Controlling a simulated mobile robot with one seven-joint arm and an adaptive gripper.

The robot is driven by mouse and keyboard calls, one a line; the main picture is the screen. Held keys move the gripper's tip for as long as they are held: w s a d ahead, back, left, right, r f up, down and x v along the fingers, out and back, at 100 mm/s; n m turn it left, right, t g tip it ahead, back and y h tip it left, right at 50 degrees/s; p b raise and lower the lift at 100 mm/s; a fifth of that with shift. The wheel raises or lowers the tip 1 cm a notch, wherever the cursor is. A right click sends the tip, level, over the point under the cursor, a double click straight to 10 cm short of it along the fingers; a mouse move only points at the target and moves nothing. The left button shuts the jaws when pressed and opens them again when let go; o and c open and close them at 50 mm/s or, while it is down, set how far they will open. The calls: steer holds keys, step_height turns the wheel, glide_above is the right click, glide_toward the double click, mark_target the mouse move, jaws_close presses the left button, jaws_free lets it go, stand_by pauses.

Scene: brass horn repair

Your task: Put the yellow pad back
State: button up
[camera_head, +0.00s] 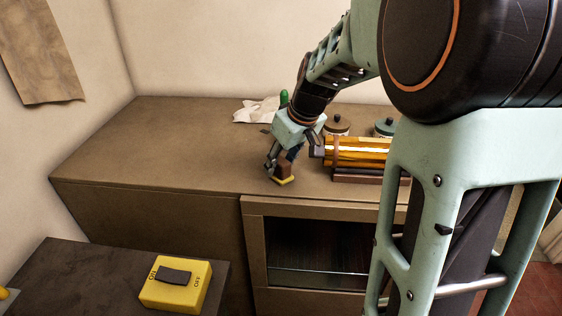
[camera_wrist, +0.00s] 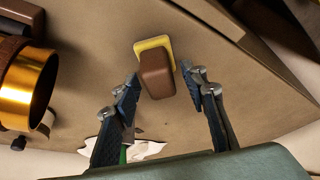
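The yellow pad (camera_head: 284,181) is a thin yellow layer under a brown block-shaped handle (camera_head: 285,170). It appears to rest on the brown cabinet top, near its front edge. In the wrist view the yellow pad (camera_wrist: 168,43) shows at the far end of the brown handle (camera_wrist: 156,77). My gripper (camera_head: 281,164) is over it, pointing down. In the wrist view my gripper (camera_wrist: 162,80) is open, with one finger on each side of the handle. A gap shows between the handle and each fingertip.
A shiny brass tube (camera_head: 357,151) lies on a dark wooden stand (camera_head: 357,176) close right of my gripper. Two lidded jars (camera_head: 337,127) (camera_head: 384,127), a white cloth (camera_head: 252,111) and a green item (camera_head: 284,97) stand behind. A yellow switch box (camera_head: 176,291) is at lower left. The cabinet top's left side is clear.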

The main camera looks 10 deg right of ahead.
steer(key=shift+r, duration=0.3)
steer(key=v, duration=1.1)
steer(key=shift+r, duration=0.35)
steer(key=shift+s+d, duration=0.1)
steer(key=shift+s, duration=0.05)
